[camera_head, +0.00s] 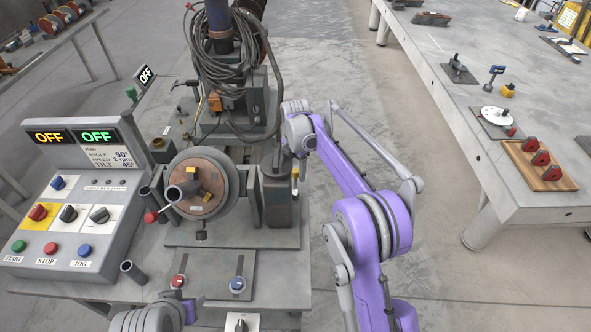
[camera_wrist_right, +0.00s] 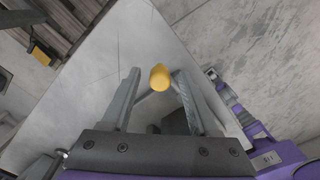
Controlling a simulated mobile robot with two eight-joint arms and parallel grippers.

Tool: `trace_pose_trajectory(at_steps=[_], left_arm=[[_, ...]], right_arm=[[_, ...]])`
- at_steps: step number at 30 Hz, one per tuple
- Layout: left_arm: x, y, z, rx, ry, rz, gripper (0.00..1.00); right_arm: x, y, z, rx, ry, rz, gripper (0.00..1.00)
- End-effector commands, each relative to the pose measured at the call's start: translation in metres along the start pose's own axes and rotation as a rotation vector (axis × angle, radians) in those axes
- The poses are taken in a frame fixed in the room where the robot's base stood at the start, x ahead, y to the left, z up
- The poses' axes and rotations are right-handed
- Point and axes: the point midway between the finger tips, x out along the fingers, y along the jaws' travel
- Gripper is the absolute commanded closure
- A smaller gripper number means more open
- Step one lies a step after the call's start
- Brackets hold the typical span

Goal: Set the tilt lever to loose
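A short lever with a yellow end (camera_head: 295,176) stands on the right side of the positioner (camera_head: 205,187); I take it to be the tilt lever. My right gripper (camera_head: 293,150) is just above it, its fingers partly hidden by the wrist. In the right wrist view, a round yellow knob (camera_wrist_right: 160,77) sits between the two open fingertips, with small gaps beside it. I cannot tell whether the lever stands at loose. My left arm shows only at the bottom edge in the head view; its fingers cannot be made out.
A control console (camera_head: 75,205) with OFF displays stands at left, its screen reading tilt 45°. Bundled cables (camera_head: 225,50) hang behind the positioner. A grey table (camera_head: 470,95) at right holds small parts and a wooden block (camera_head: 540,168). Floor between is clear.

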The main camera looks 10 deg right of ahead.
Motion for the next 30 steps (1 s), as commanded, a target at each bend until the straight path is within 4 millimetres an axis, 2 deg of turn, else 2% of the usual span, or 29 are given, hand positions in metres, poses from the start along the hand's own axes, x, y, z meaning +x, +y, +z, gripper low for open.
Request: trace_pose_trajectory(at_steps=[1,9,10,30], left_arm=[[0.0000,0.0000,0.0000,0.000,0.000,0.000,0.50],[0.0000,0.0000,0.0000,0.000,0.000,0.000,0.50],[0.0000,0.0000,0.0000,0.000,0.000,0.000,0.50],[0.0000,0.0000,0.0000,0.000,0.000,0.000,0.50]], right_arm=[[-0.0001,0.0000,0.0000,0.000,0.000,0.000,0.49],[-0.0003,0.0000,0.0000,0.000,0.000,0.000,0.98],[-0.0003,0.0000,0.0000,0.000,0.000,0.000,1.00],[-0.0005,0.0001,0.0000,0.000,0.000,0.000,1.00]])
